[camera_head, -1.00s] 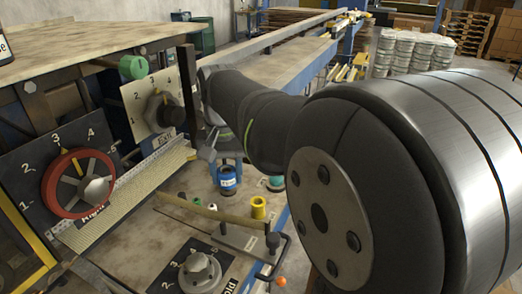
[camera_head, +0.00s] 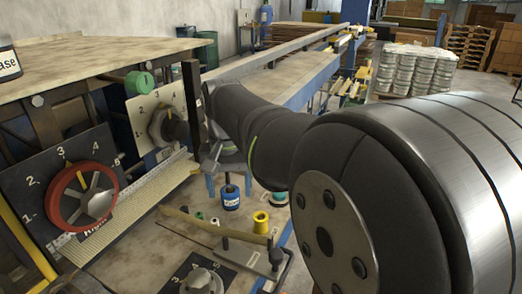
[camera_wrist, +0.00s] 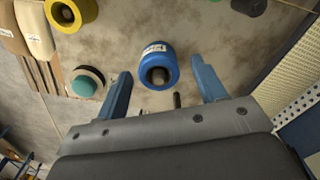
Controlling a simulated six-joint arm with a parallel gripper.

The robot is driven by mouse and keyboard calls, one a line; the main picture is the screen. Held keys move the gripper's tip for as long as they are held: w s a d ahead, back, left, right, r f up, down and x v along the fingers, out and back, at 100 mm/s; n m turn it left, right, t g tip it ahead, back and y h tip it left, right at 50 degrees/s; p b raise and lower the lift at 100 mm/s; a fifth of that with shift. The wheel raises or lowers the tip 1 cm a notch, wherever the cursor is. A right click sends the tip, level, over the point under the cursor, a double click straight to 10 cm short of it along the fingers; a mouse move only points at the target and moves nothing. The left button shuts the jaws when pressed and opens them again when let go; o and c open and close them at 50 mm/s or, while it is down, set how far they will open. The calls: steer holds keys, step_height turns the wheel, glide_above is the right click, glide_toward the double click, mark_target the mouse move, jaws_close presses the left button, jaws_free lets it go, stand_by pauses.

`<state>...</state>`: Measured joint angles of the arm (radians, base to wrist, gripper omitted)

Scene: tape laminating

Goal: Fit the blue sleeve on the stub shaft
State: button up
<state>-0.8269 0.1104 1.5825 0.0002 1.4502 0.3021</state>
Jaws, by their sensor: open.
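The blue sleeve (camera_head: 231,197) stands on the bench with a white label on its side. In the wrist view the blue sleeve (camera_wrist: 157,60) shows its open bore, with something dark inside. My gripper (camera_wrist: 164,78) is open, its two blue fingers left and right of the sleeve and apart from it. In the head view my gripper (camera_head: 229,183) is partly hidden by my wrist, just above the sleeve. I cannot tell for sure which part is the stub shaft; a short dark rod (camera_wrist: 177,100) shows between the fingers in the wrist view.
A long bar (camera_head: 215,225) lies across the bench in front. A panel with a red handwheel (camera_head: 82,193) and a perforated ledge (camera_head: 120,205) bound the left.

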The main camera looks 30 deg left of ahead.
step_height(320, 180, up, 17)
stand_by(0.4)
steer(key=shift+f, duration=0.15)
stand_by(0.5)
step_height(320, 180, down, 17)
steer(key=shift+f, duration=0.1)
steer(key=shift+r, duration=0.3)
stand_by(0.4)
